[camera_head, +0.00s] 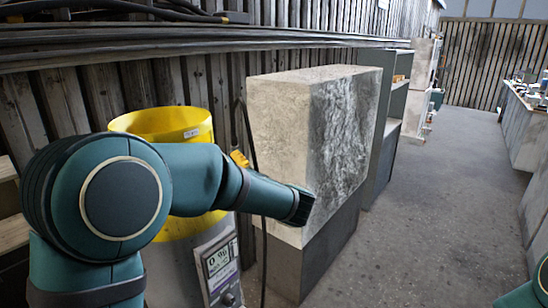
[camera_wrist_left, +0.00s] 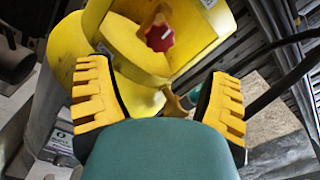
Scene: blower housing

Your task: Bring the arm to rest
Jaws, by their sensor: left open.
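My left arm (camera_head: 200,180) reaches from the left across the front of the yellow blower housing (camera_head: 165,123) towards a pale stone block. In the left wrist view, the two yellow-padded fingers of my left gripper (camera_wrist_left: 162,75) stand wide apart with nothing held between them. Beyond them is the yellow housing (camera_wrist_left: 125,40) with a red knob (camera_wrist_left: 160,38). I cannot tell the exact gap between the fingers and the housing.
The stone block (camera_head: 285,125) stands on a dark plinth (camera_head: 318,250) close to my left arm. A panel with a display (camera_head: 220,265) is on the grey body below the housing. Slatted wall (camera_head: 95,90) runs behind. Open floor (camera_head: 430,220) lies to the right, before benches (camera_head: 525,130).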

